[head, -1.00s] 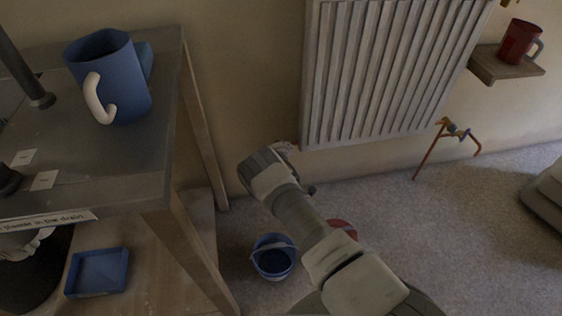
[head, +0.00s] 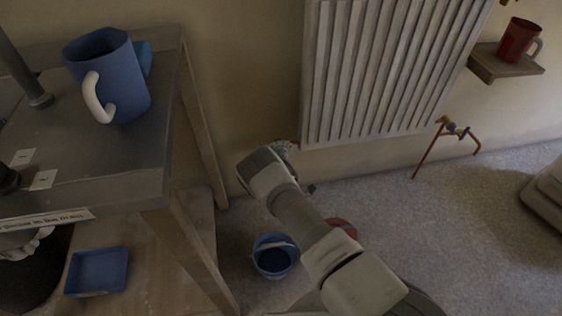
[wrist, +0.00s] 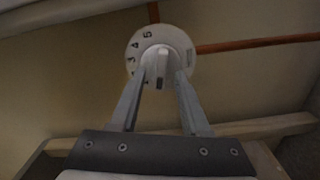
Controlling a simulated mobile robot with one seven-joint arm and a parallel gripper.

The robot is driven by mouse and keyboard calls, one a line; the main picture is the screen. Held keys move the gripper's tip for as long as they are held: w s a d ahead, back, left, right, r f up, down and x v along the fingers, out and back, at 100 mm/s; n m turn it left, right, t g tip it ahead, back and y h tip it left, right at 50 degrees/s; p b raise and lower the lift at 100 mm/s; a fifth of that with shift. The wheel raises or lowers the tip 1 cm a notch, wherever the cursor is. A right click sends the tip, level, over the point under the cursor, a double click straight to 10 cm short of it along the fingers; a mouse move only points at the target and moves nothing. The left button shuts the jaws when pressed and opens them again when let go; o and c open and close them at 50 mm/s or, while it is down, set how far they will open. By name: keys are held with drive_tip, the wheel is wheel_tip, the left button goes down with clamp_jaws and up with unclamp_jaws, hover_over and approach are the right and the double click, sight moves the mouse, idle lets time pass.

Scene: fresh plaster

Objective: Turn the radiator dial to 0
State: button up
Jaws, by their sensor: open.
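The radiator dial (wrist: 178,42) is a round white disc with a raised central grip, in the upper middle of the wrist view. Dark numerals run down its left side; 5, 4 and 3 are readable. A dark mark shows low on the central grip. My gripper (wrist: 160,76) is open, its two fingertips at the lower left and lower right of the central grip. I cannot tell whether they touch it. The ribbed white radiator (head: 375,75) hangs on the wall in the head view. There my arm's end is below its lower left corner, and the dial is not clearly visible.
A workbench (head: 110,165) with a blue mug (head: 120,85) stands at left. A blue bucket (head: 272,262) is on the floor beside my arm. A copper pipe (head: 428,150) and a shelf (head: 500,65) with a red mug (head: 517,42) are at right. Open floor lies at lower right.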

drive_tip(key=s+d+p, duration=0.3)
drive_tip(key=s+p, duration=0.2)
drive_tip(key=s, duration=1.2)
drive_tip(key=shift+d, duration=0.2)
